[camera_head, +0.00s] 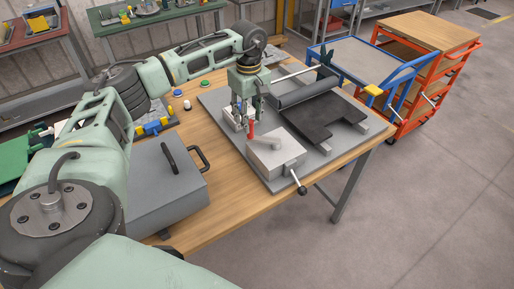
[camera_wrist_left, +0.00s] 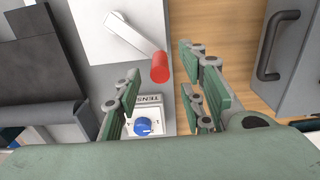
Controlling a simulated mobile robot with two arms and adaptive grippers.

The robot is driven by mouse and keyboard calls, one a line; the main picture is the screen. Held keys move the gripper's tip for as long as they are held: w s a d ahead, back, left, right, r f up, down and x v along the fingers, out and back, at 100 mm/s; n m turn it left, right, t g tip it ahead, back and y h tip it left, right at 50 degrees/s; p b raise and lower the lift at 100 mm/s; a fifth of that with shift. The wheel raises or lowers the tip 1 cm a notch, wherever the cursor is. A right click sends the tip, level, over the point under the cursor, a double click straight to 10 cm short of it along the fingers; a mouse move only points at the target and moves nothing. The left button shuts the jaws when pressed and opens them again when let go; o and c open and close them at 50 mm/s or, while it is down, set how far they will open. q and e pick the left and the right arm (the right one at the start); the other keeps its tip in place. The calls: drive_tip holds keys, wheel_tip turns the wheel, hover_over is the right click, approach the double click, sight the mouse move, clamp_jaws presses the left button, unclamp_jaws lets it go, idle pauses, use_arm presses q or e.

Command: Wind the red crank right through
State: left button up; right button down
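The red crank handle (camera_head: 251,130) stands at the end of a pale crank arm on a white block (camera_head: 276,158) of the grey-plated panel bender. In the left wrist view the red handle (camera_wrist_left: 160,68) shows at the end of its white arm (camera_wrist_left: 130,32). My left gripper (camera_head: 246,126) points down over the handle. In the left wrist view its fingers (camera_wrist_left: 157,72) are apart, with the red handle near the gap between the tips; I see no finger closed on it. My right gripper is in neither view.
A grey case (camera_head: 155,200) with black handles stands near the crank on the wooden table. A blue knob (camera_wrist_left: 143,124) sits on a labelled white box beside the gripper. A black-ended lever (camera_head: 301,190) sticks out in front. A dark roller and plate (camera_head: 325,115) lie right of the crank.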

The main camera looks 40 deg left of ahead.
use_arm(q)
drive_tip(key=shift+f+b, duration=1.55)
drive_tip(key=shift+f, duration=1.05)
